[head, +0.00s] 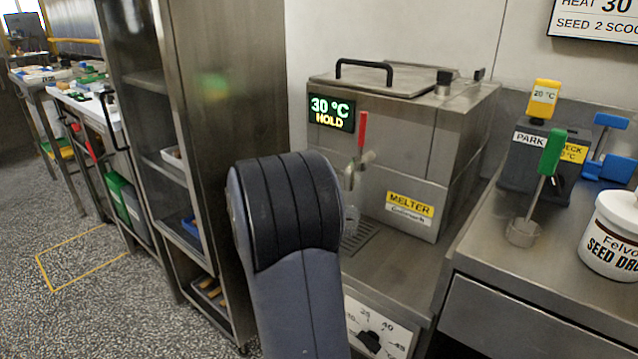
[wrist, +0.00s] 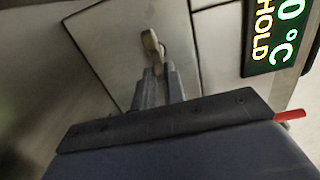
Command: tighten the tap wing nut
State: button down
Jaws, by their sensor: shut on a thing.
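The tap (head: 349,178) is on the front of the steel melter (head: 463,125), with a red lever (head: 363,130) standing up from it. In the wrist view the red lever's end (wrist: 290,115) shows at the right. The wing nut (wrist: 152,41) is a small, dull, tan metal piece at the tips of my gripper (wrist: 160,70). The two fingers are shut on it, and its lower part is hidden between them. In the head view my arm stands in front of the melter's left side and hides my gripper.
A display (head: 332,113) reads 30 °C HOLD. A drip grate (head: 359,237) lies below the tap. A steel rack (head: 225,110) stands close on the left. A green-handled ladle (head: 550,155) and a white seed tub (head: 612,235) are on the counter at right.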

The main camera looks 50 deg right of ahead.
jog(key=shift+f, duration=0.2)
dwell(0.3)
jog(key=c, duration=1.5)
grip_release()
jog(key=shift+r, duration=0.15)
jog(key=a, duration=0.3)
jog(key=a+p, duration=0.1)
jog(key=a, duration=0.3)
jog(key=s+a, duration=0.1)
jog(key=a, duration=0.2)
jog(key=shift+a+p, duration=0.4)
jog(key=d, duration=0.3)
jog(key=d+b, duration=0.1)
jog(key=d, duration=0.3)
jog(key=w+d+b, duration=0.1)
jog(key=d, duration=0.3)
jog(key=shift+a+r+p, duration=0.1)
jog(key=shift+p, duration=0.3)
jog(key=shift+a+b, duration=0.1)
jog(key=shift+b, duration=0.25)
